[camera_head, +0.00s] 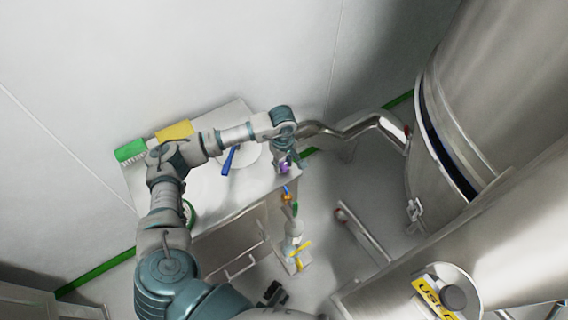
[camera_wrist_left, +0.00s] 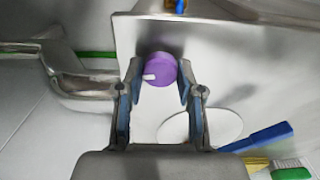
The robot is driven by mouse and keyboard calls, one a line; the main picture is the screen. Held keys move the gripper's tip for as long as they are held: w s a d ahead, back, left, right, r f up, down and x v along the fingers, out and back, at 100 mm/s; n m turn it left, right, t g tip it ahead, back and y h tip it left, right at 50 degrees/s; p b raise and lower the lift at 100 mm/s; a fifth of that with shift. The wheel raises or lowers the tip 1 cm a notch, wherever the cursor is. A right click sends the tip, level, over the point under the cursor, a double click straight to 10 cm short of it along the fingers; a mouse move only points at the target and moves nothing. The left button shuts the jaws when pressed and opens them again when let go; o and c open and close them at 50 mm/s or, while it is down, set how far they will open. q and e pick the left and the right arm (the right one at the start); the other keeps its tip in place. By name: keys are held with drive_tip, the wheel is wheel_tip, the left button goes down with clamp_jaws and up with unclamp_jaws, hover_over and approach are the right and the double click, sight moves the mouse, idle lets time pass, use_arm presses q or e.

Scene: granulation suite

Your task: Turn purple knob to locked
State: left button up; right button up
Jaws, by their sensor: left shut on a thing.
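The purple knob (camera_wrist_left: 160,69) sits between the two fingertips of my left gripper (camera_wrist_left: 159,82) in the left wrist view. The fingers are shut on its sides. A white pointer mark on the knob points to the left and slightly down in that view. In the head view the knob (camera_head: 284,168) shows as a small purple patch at the right end of the white panel, just below my left gripper (camera_head: 287,158). My right gripper cannot be made out in either view.
The white panel (camera_head: 215,197) also bears a blue handle (camera_head: 228,161), a green brush (camera_head: 130,151) and a yellow block (camera_head: 174,131). A bent steel pipe (camera_head: 355,126) runs right of my gripper to a large steel vessel (camera_head: 440,150). An orange-and-green fitting (camera_head: 287,197) is below the knob.

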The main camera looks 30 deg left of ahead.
sight(283, 164)
use_arm(q)
drive_tip(key=shift+w+a+r+m+b, duration=0.1)
drive_tip(key=shift+r+m+b, duration=0.1)
drive_tip(key=shift+m, duration=0.3)
drive_tip(key=shift+w+r+m+b, duration=0.1)
drive_tip(key=shift+m+b, duration=0.05)
drive_tip(key=shift+m, duration=0.35)
use_arm(e)
drive_tip(key=shift+v, duration=1.3)
drive_tip(key=shift+w+d, duration=0.1)
use_arm(q)
drive_tip(key=o, duration=1.1)
drive_tip(key=shift+f, duration=0.1)
drive_tip(key=shift+o, duration=0.3)
drive_tip(key=shift+s+f, duration=0.1)
drive_tip(key=shift+r, duration=0.3)
wheel_tip(283, 164, up, 11)
drive_tip(key=shift+r, duration=0.15)
